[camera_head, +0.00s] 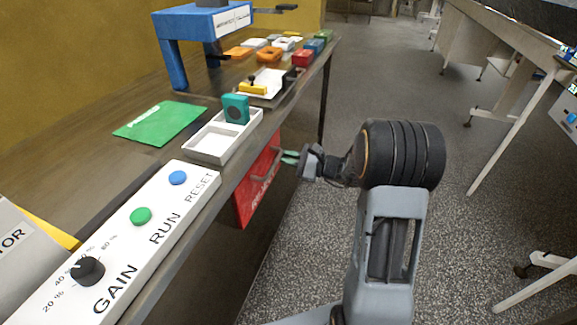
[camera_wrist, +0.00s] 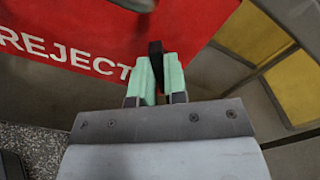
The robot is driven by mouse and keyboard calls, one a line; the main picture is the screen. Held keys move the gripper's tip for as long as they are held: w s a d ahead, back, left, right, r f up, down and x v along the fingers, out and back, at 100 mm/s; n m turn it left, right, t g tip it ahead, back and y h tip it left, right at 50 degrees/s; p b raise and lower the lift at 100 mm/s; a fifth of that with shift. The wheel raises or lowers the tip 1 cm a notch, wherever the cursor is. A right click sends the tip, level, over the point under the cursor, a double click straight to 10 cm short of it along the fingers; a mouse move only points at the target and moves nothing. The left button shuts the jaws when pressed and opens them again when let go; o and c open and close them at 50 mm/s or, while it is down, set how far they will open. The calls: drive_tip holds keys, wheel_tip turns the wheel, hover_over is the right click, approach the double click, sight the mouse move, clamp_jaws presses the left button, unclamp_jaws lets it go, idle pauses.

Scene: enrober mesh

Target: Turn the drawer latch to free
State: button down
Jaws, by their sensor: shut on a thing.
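The red drawer (camera_head: 246,207) is set in the side of the bench under its front edge. Its red front with white "REJECT" lettering also fills the upper left of the wrist view (camera_wrist: 60,35). A small black latch lever (camera_wrist: 155,48) stands between the green fingertips at the drawer's edge. My gripper (camera_wrist: 154,82) is shut on this lever. In the head view my gripper (camera_head: 289,157) reaches the drawer front from the right. The latch is too small and covered to make out there, and I cannot tell its turn position.
A white control panel (camera_head: 130,235) with a knob and two buttons lies along the bench edge. A white tray (camera_head: 205,147) with a teal block (camera_head: 236,108) sits above the drawer. The floor (camera_head: 300,225) right of the bench is clear around my arm.

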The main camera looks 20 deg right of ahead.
drive_tip(key=n+b, duration=0.3)
drive_tip(key=b, duration=0.2)
drive_tip(key=n+b, duration=0.7)
drive_tip(key=b, duration=0.2)
drive_tip(key=shift+s+a+f+b, duration=0.1)
drive_tip(key=shift+f+b, duration=0.2)
drive_tip(key=shift+f, duration=0.05)
drive_tip(key=shift+r+n, duration=0.1)
drive_tip(key=shift+n, duration=0.3)
drive_tip(key=c, duration=1.2)
unclamp_jaws()
drive_tip(key=shift+o, duration=0.2)
drive_tip(key=p+v, duration=0.3)
drive_tip(key=v, duration=1.1)
